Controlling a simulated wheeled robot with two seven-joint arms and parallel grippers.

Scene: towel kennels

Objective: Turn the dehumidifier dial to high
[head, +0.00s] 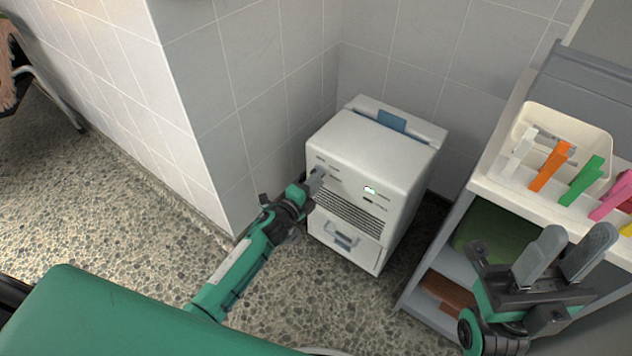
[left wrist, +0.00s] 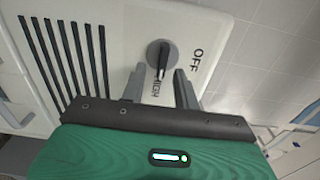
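The white dehumidifier (head: 375,150) stands on the floor in the corner of the tiled walls. Its round grey dial (left wrist: 160,54) shows in the left wrist view on the pale front panel. A dark ridge on the dial points down toward the word HIGH (left wrist: 157,88); the word OFF (left wrist: 196,62) is at its right. My left gripper (head: 318,176) is at the upper left of the front panel and hides the dial in the head view. In the left wrist view its fingers (left wrist: 159,76) are apart, with gaps to the dial's ridge. My right gripper (head: 578,236) is open and empty.
A shelf unit (head: 481,184) stands right of the dehumidifier, holding a cream bin (head: 538,114) with several coloured clips on its rim. My right gripper is close in front of this unit. A wall corner is left of the dehumidifier. The speckled floor (head: 130,185) at left is clear.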

